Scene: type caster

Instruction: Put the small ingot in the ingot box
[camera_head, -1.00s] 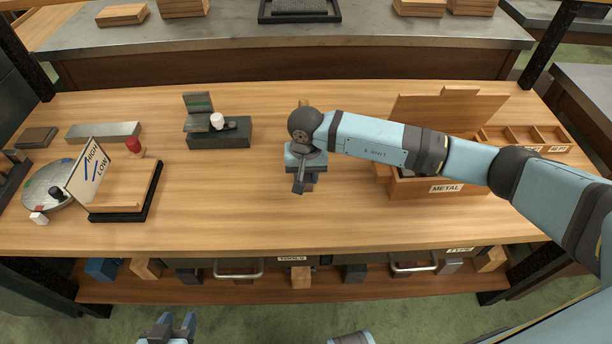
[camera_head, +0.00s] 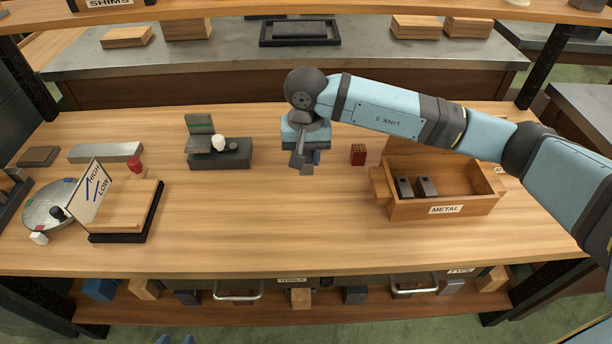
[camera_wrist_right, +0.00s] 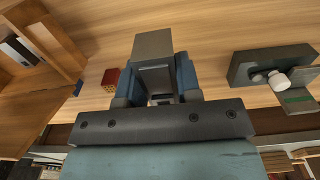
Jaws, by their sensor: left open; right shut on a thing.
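My right gripper (camera_head: 303,158) is above the middle of the table, left of the wooden box labelled METAL (camera_head: 456,209). In the right wrist view its fingers (camera_wrist_right: 156,88) are shut on a plain grey block, which I take for the small ingot (camera_wrist_right: 153,46); one end sticks out beyond the fingertips. The METAL box, likely the ingot box, is open at the top. Two dark blocks (camera_head: 426,187) stand inside at its left, and its right part is empty. The box also shows in the right wrist view (camera_wrist_right: 62,47). My left gripper (camera_head: 175,340) barely shows at the bottom edge, open.
A small dark red block (camera_head: 358,154) stands between my right gripper and the box. A dark green-grey device (camera_head: 222,155) with a white knob is to the left. A HIGH/LOW sign (camera_head: 91,193) and a wooden platform (camera_head: 127,208) are further left. The front middle of the table is clear.

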